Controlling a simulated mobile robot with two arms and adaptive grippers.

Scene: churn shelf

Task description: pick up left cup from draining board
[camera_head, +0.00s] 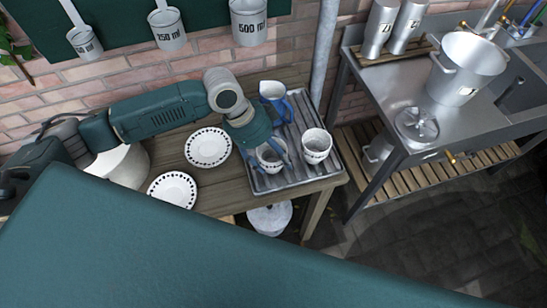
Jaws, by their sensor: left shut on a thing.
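The left cup (268,161) is white with a dark pattern and stands at the left side of the grey ribbed draining board (293,178). My left gripper (272,155) reaches down from above and is shut on this cup, with its blue fingers at the cup's sides. The gripper hides part of the cup, and I cannot tell whether the cup still touches the board. A second patterned white cup (316,148) stands on the board to the right, apart from the gripper. My right gripper is not in view.
A blue and white jug (275,99) stands at the back of the board, close to my gripper. Two patterned plates (208,147) (172,189) lie on the wooden table to the left. A metal sink counter (400,95) with a large pot (466,69) stands at right.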

